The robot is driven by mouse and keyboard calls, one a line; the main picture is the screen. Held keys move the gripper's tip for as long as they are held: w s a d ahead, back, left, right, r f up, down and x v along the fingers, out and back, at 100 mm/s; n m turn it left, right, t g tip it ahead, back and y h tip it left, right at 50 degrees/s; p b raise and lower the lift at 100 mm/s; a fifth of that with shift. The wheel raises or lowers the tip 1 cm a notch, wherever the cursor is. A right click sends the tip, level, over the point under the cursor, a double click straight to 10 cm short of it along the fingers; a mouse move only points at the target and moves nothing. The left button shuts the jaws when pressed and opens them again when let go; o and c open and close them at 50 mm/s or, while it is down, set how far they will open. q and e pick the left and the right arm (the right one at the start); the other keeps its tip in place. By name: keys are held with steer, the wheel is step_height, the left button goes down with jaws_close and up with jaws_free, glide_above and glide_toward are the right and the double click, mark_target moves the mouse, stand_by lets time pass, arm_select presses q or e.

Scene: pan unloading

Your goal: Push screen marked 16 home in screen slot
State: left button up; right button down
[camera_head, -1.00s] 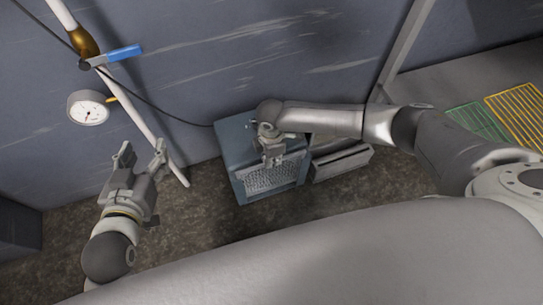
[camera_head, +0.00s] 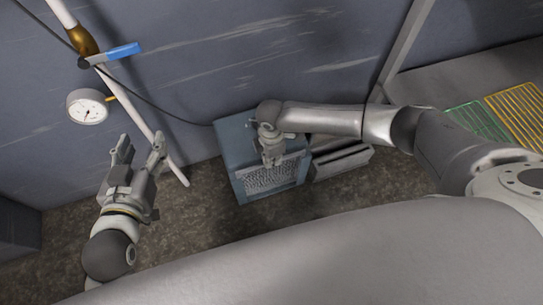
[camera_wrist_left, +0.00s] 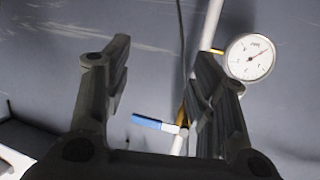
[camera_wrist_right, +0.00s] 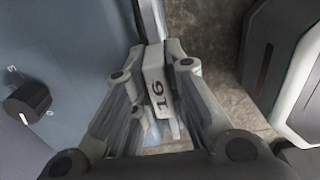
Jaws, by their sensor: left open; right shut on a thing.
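The screen marked 16 (camera_wrist_right: 157,92) shows its grey tab with the number in the right wrist view. My right gripper (camera_wrist_right: 158,75) is shut on this tab. In the head view my right gripper (camera_head: 272,160) is at the front of a blue-grey box-shaped unit (camera_head: 235,140), whose front shows a mesh panel (camera_head: 270,180). The gripper hides part of that front, and I cannot tell how deep the screen sits in its slot. My left gripper (camera_head: 138,150) is open and empty, off to the left near the wall; its fingers also show in the left wrist view (camera_wrist_left: 160,95).
A dial gauge (camera_head: 87,107) and a pipe with a blue-handled valve (camera_head: 124,52) are on the wall side at left. A grey slotted box (camera_head: 342,163) stands right of the unit. Green (camera_head: 478,121) and yellow (camera_head: 518,110) racks lie at far right. A black knob (camera_wrist_right: 27,103) is on the unit.

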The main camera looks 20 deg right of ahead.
arm_select(q)
steer(key=shift+w+d+r+t+h+b, duration=0.2)
steer(key=shift+r+t, duration=0.2)
steer(key=shift+r, duration=0.25)
steer(key=shift+w+d+r+t+h+b, duration=0.1)
steer(key=shift+w+d+r+t, duration=0.1)
steer(key=shift+r+t, duration=0.3)
arm_select(e)
steer(key=shift+f, duration=0.55)
stand_by(0.3)
arm_select(q)
steer(key=shift+w+d+r+t, duration=0.1)
steer(key=shift+r+t, duration=0.25)
steer(key=shift+r, duration=0.35)
steer(key=shift+w+d+r+t, duration=0.1)
steer(key=shift+r+t, duration=0.25)
steer(key=shift+r, duration=0.3)
arm_select(e)
steer(key=shift+f, duration=0.4)
arm_select(q)
steer(key=shift+f, duration=0.1)
steer(key=shift+s+a+f+g, duration=0.2)
steer(key=shift+f+g, duration=0.3)
steer(key=shift+f, duration=0.25)
steer(key=shift+s+a+f+g, duration=0.1)
steer(key=shift+a+f+g, duration=0.1)
steer(key=shift+f+g, duration=0.4)
arm_select(e)
steer(key=shift+r, duration=0.1)
